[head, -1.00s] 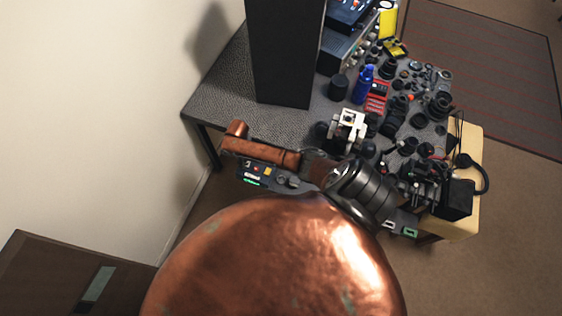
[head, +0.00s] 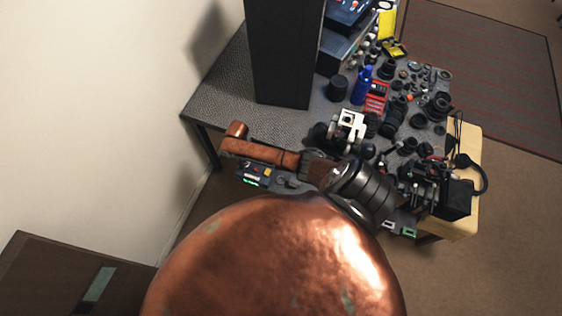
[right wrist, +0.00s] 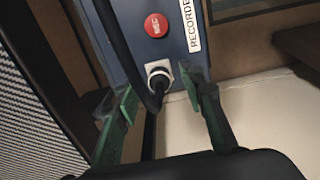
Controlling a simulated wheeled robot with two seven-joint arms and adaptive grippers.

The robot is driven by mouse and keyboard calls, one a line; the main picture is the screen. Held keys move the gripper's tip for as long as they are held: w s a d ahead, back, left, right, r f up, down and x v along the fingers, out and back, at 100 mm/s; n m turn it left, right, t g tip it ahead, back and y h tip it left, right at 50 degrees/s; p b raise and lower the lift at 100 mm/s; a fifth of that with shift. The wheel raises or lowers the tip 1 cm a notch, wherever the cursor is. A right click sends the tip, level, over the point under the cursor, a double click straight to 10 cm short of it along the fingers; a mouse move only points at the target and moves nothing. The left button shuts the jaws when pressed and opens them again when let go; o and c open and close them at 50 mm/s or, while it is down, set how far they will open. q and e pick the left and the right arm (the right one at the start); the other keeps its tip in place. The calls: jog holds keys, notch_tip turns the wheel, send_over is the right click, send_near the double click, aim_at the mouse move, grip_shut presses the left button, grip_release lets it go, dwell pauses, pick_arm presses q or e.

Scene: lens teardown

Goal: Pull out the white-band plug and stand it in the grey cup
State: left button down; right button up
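The white-band plug (right wrist: 158,84) is a black plug with a pale ring at its panel end. It sits in the blue-grey RECORDER panel (right wrist: 140,46) in the right wrist view, and a black cable arches in front of it. My right gripper (right wrist: 165,88) is open, with one green-padded finger on each side of the plug. I see a gap on both sides. In the head view the gripper is a small dark cluster (head: 424,183) at the table's right end. My left gripper is not visible. I cannot pick out the grey cup with certainty.
The red REC button (right wrist: 157,25) lies above the plug. The grey table (head: 222,99) is crowded on the right with dark lens parts, a blue bottle (head: 361,88) and a red case (head: 376,98). A tall dark column (head: 282,58) stands left of them. The table's left end is clear.

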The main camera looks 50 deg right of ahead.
dwell(0.7)
grip_shut()
dwell(0.5)
jog(key=shift+p, duration=0.35)
jog(key=shift+r+p, duration=3)
jog(key=shift+p, duration=0.2)
